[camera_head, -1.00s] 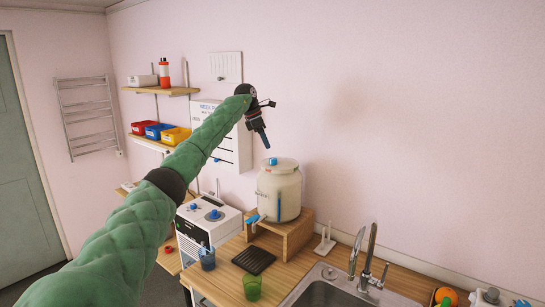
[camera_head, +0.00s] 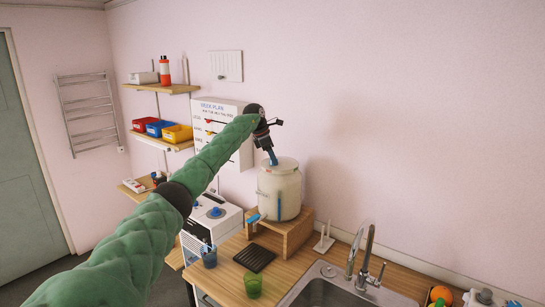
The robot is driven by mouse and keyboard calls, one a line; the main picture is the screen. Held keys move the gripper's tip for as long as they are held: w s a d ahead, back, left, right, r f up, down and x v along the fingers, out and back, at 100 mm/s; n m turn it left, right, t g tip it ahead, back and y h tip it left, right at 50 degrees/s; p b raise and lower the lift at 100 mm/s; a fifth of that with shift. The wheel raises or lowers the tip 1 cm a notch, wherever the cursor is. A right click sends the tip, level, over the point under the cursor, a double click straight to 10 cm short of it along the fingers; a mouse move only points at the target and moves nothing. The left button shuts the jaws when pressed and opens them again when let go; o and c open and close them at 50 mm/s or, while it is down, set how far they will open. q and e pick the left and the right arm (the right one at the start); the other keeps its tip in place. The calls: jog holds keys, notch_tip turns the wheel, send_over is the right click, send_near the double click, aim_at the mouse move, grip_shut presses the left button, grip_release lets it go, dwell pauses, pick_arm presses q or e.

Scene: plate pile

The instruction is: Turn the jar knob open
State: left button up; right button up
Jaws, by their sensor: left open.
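The cream jar (camera_head: 280,192) stands upright on a small wooden stand (camera_head: 291,238) on the counter. It has a pale lid with a small blue knob on top, and a blue tap (camera_head: 253,218) low on its left front. My left gripper (camera_head: 272,157) comes down over the lid, its dark, blue-tipped fingers pointing downward. It is open, with its fingertips right at the lid's blue knob. The fingertips and knob merge here, so I cannot tell whether they touch. My right gripper is out of view.
A blue cup (camera_head: 209,257), a green cup (camera_head: 252,285) and a dark ribbed mat (camera_head: 254,258) lie in front of the jar. The sink faucet (camera_head: 366,258) is to the right. A white machine (camera_head: 210,228) stands left. The wall above the jar is clear.

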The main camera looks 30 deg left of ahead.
pick_arm(q)
jog(key=c, duration=1)
jog(key=shift+o, duration=0.2)
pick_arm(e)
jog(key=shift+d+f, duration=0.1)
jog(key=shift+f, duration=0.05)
